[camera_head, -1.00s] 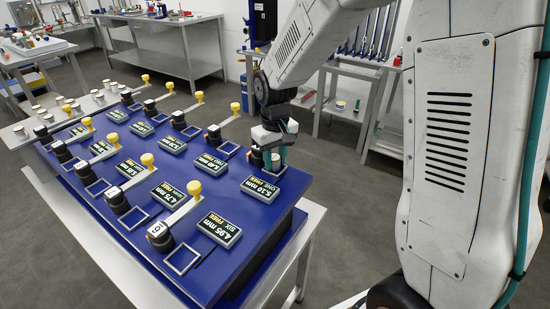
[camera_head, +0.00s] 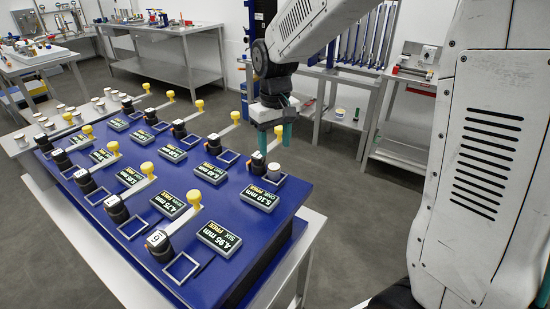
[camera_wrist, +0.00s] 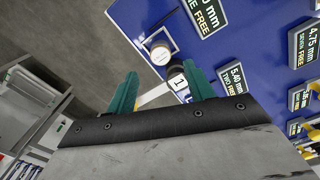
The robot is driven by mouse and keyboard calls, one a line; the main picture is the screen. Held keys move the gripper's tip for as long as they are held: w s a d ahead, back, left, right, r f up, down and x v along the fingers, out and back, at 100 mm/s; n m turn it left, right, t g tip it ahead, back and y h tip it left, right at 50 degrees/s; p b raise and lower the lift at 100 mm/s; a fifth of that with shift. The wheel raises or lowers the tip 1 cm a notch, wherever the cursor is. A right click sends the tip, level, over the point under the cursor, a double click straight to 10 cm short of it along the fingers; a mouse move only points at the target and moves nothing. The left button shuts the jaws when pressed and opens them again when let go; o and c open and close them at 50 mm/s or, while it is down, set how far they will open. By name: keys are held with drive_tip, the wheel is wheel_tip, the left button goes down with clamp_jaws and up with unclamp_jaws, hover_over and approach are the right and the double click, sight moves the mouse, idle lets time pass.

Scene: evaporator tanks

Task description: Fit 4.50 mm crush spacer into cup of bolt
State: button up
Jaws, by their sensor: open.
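A blue board (camera_head: 222,232) holds rows of stations, each with a square frame, a black numbered post, a yellow-knobbed lever and a label. A small grey cylinder with a cream top (camera_head: 273,171) stands upright in the frame by the 5.10 mm "ONE FREE" label (camera_head: 262,195); it also shows in the wrist view (camera_wrist: 160,53). The black post marked 1 (camera_wrist: 176,78) is beside it. My gripper (camera_head: 275,140) is open and empty, above and behind that cylinder, its teal fingers apart; they also show in the wrist view (camera_wrist: 163,90). I cannot pick out a 4.50 mm label.
Several small white-topped cylinders (camera_head: 70,112) stand on the bench at the board's far left. A yellow knob (camera_head: 278,131) rises close to my fingers. A low shelf (camera_head: 345,120) stands behind, and a steel table (camera_head: 165,33) farther back.

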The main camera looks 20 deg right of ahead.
drive_tip(key=s+d+r+m, duration=0.1)
drive_tip(key=s+r, duration=0.4)
drive_tip(key=s, duration=0.2)
drive_tip(key=s+d+r, duration=0.1)
drive_tip(key=s+r, duration=0.3)
drive_tip(key=s, duration=0.3)
drive_tip(key=s+d+f+m+t, duration=0.1)
drive_tip(key=s, duration=1.3)
drive_tip(key=shift+f, duration=0.25)
